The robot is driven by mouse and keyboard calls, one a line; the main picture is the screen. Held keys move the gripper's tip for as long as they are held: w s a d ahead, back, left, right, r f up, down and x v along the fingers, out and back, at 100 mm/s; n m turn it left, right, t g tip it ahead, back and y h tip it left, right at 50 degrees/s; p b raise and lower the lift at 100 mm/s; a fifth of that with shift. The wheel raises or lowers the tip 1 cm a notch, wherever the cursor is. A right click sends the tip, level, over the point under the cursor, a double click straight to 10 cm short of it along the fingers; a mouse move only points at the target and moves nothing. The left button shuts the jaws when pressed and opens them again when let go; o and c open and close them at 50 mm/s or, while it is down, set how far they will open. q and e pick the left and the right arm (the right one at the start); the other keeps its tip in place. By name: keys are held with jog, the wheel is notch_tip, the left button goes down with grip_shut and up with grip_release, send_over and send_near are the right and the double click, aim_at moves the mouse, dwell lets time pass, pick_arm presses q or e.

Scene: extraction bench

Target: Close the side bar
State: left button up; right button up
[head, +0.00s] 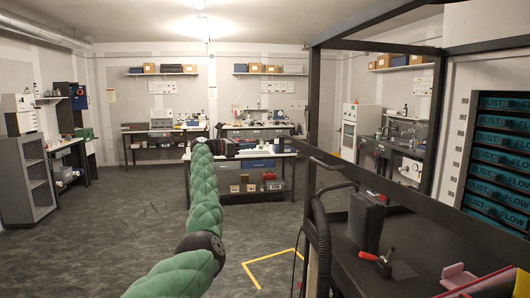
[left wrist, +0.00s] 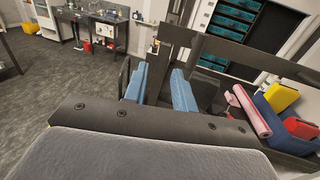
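A long dark bar (head: 400,188) runs along the open side of the black bench frame, from the upright post (head: 312,120) toward the lower right. I take it to be the side bar. In the left wrist view a dark bar (left wrist: 245,58) crosses the frame beyond my fingers. My left arm reaches forward in the head view, and its dark gripper (head: 230,147) is left of the bar's far end. In the left wrist view its two blue fingers (left wrist: 160,88) are apart. I see nothing clearly held between them. My right gripper is in neither view.
On the dark bench top (head: 350,262) are a black box (head: 366,220), a red-handled tool (head: 384,262) and a pink item (head: 459,277). A hose (head: 321,235) hangs by the post. A white-topped table (head: 262,154) stands ahead. The floor at left is clear.

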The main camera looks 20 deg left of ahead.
pick_arm(q)
jog(key=shift+o, duration=0.3)
jog(key=d+f+y, duration=0.1)
jog(key=s+d+f+m+y, duration=0.1)
jog(key=d+f+y, duration=0.1)
jog(key=f, duration=0.1)
jog(key=shift+s+d+m+t+y+b, duration=0.3)
jog(key=shift+s+t+b, duration=0.1)
jog(key=m+t+y+b, duration=0.2)
jog(key=m+t+y, duration=0.4)
jog(key=m+t, duration=0.1)
send_near(317, 163)
jog(key=w, duration=0.3)
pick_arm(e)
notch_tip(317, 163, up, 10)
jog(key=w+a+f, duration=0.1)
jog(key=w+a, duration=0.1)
pick_arm(q)
jog(key=shift+w+d+r, duration=0.3)
jog(key=shift+w+d, duration=0.2)
jog(key=p+x, duration=0.2)
jog(key=x, duration=0.3)
jog(key=shift+w, duration=0.15)
jog(key=shift+w+d, duration=0.2)
jog(key=shift+w, duration=0.5)
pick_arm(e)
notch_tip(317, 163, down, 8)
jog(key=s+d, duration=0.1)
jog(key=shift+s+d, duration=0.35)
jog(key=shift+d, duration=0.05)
